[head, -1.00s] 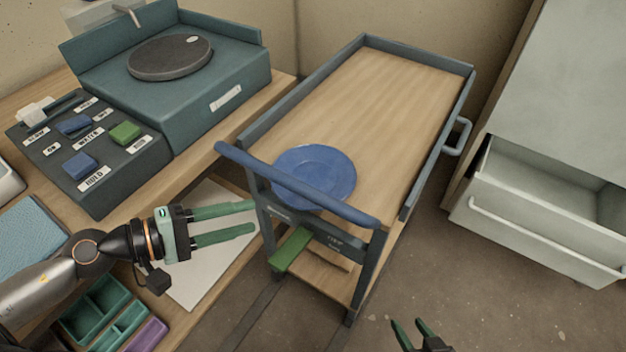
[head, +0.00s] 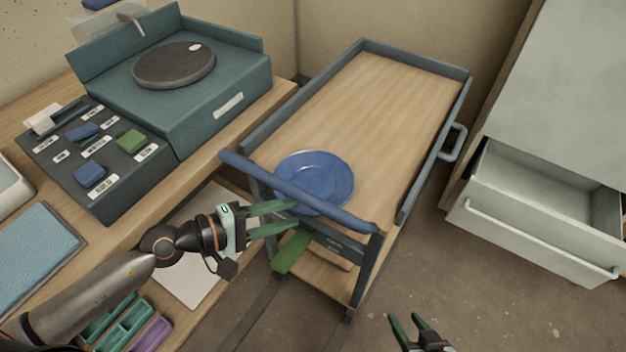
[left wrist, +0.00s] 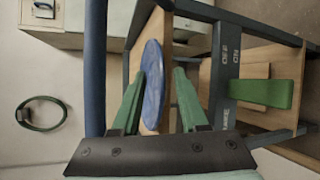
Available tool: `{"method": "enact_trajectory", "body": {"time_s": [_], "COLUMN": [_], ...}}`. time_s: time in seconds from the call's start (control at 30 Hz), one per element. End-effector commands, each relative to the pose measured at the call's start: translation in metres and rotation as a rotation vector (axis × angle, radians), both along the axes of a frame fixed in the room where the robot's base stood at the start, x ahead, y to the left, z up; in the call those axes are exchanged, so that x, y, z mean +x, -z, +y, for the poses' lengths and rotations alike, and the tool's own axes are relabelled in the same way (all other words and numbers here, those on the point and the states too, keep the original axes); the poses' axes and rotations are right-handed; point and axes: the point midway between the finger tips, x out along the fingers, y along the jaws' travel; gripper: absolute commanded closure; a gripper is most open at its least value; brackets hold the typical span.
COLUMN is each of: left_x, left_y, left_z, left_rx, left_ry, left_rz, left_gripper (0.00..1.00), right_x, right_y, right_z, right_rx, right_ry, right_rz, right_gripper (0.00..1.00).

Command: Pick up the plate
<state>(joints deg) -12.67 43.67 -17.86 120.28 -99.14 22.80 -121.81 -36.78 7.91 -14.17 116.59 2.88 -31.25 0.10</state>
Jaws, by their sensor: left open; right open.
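A blue round plate (head: 318,176) lies flat on the wooden top of the cart (head: 375,105), near its handle end. The cart's blue handle bar (head: 290,190) crosses in front of part of the plate. My left gripper (head: 292,216) is open beside the handle bar, with its green fingers pointing right towards the plate. In the left wrist view the plate (left wrist: 153,84) appears edge-on beyond and between the open fingers (left wrist: 157,95), and nothing is held. My right gripper (head: 408,322) is open and empty at the bottom of the head view, above the floor.
A green pedal (head: 292,252) sticks out low on the cart's near end. A bench with a turntable unit (head: 190,90) and button panel (head: 95,155) stands left. An open drawer (head: 540,210) is at right. The rest of the cart top is clear.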

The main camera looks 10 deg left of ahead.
Motion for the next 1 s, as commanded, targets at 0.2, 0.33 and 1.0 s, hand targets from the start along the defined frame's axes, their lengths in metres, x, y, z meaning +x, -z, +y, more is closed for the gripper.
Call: {"method": "enact_trajectory", "body": {"time_s": [0.2,0.33,1.0], "left_x": [0.019,0.024,0.024], "left_y": [0.010,0.014,0.015], "left_z": [-0.021,-0.027,-0.028], "left_rx": [-0.003,-0.001,-0.001], "left_ry": [-0.001,-0.001,0.000], "left_rz": [-0.002,-0.001,-0.001], "left_gripper": [0.57,0.57,1.00], "right_x": [0.000,0.001,0.000], "right_y": [-0.005,-0.006,-0.004], "right_z": [0.000,0.001,0.000], "right_rx": [0.001,0.000,-0.005], "right_ry": [-0.001,-0.001,-0.006], "right_rz": [0.000,-0.001,0.000], "right_gripper": [0.50,0.50,0.50]}}
